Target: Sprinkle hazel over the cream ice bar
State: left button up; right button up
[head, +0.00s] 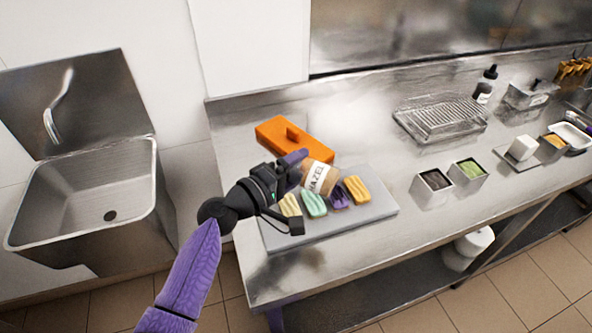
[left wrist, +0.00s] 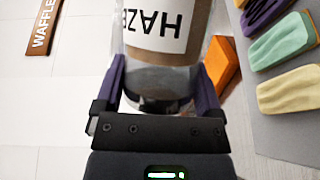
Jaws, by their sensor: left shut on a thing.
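My left gripper (head: 292,172) is shut on the hazel jar (head: 319,178), a clear jar with brown contents and a white label reading HAZEL. The jar is tilted on its side above the far part of the grey tray (head: 372,215). In the left wrist view the hazel jar (left wrist: 165,30) sits between my purple fingers. The cream ice bar (head: 290,204) lies at the left end of the tray, partly hidden by my gripper; it also shows in the left wrist view (left wrist: 290,89). Beside it lie a mint bar (head: 314,204), a purple bar and a yellow bar (head: 357,189). My right gripper is not in view.
A steel sink (head: 85,195) is at the left. The counter's front left is bare.

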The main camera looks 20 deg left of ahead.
pick_arm(q)
notch_tip(320, 180, down, 5)
jog(key=n+b, duration=0.2)
jog(key=b, duration=0.1)
jog(key=n+t+b, duration=0.1)
jog(key=n+b, duration=0.1)
jog(key=n, duration=0.1)
jog(key=shift+t+h+b, duration=0.3)
jog(key=shift+b, duration=0.1)
jog(key=shift+n+t+b, duration=0.4)
jog(key=shift+n+b, duration=0.1)
jog(key=shift+n, duration=0.4)
jog(key=shift+r+n, duration=0.1)
jog(key=shift+n, duration=0.2)
jog(key=shift+a, duration=0.1)
